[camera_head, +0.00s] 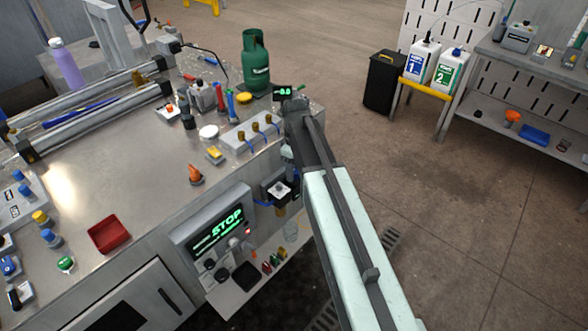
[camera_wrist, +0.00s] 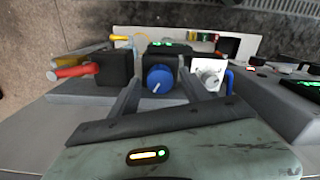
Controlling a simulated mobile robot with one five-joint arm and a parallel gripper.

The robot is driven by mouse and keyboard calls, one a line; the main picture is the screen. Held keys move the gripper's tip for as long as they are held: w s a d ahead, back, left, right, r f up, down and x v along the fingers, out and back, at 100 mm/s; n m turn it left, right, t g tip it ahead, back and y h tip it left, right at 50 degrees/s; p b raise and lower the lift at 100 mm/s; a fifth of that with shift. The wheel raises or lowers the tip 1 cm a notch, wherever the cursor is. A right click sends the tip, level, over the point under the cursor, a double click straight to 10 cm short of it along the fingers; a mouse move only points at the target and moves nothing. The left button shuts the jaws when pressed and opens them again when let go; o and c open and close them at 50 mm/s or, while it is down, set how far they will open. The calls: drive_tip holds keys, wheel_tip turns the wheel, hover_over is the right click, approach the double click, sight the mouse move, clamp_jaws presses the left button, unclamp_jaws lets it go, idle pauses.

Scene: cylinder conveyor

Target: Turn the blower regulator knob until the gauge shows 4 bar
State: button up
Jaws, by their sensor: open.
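A blue round knob (camera_wrist: 159,78) with a white pointer mark sits on a dark box in the wrist view. Green digits (camera_wrist: 167,44) show on that box beyond the knob, too small to read. My gripper (camera_wrist: 160,72) is open and empty, with one finger on each side of the blue knob; I cannot tell whether they touch it. In the head view, a small dark display (camera_head: 284,91) with green digits stands beside the end of my arm, not clearly readable. My arm hides the knob there.
A white-grey knob (camera_wrist: 208,76) on a white block sits right of the blue knob. A red handle (camera_wrist: 75,71) and a yellow handle (camera_wrist: 72,59) stick out at the left. A grey panel (camera_head: 213,232) reading STOP is on the bench front. A green gas bottle (camera_head: 256,62) stands behind.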

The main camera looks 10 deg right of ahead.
wheel_tip(320, 180, up, 8)
drive_tip(key=p, duration=0.7)
drive_tip(key=shift+f, duration=0.1)
drive_tip(key=shift+a+f, duration=0.15)
drive_tip(key=shift+s, duration=0.2)
drive_tip(key=s+m, duration=1)
drive_tip(key=s, duration=0.4)
drive_tip(key=shift+s, duration=0.3)
drive_tip(key=shift+d, duration=0.2)
